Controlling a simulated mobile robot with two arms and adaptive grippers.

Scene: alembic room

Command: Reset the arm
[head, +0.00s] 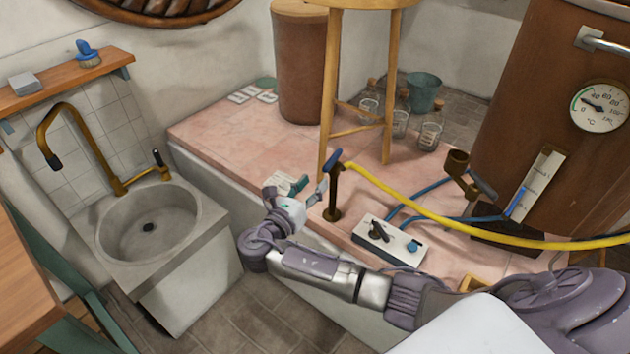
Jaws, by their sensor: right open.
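My right arm reaches in from the lower right across the front of the pink tiled platform (235,140). My right gripper (300,186) is at its far end, pointing away from me, near the platform's front edge. Its fingers are spread and I see nothing held between them. It is just left of a dark standing pipe with a blue lever (333,190); in this view the two nearly overlap, and I cannot tell whether they touch. My left gripper is not in view.
A stone sink (205,250) with a brass tap stands at left. A white control box (388,240), a yellow hose (420,212) and a wooden stool (388,100) are close by. A copper tank with a gauge (599,106) stands at right. Brick floor (270,315) is open below.

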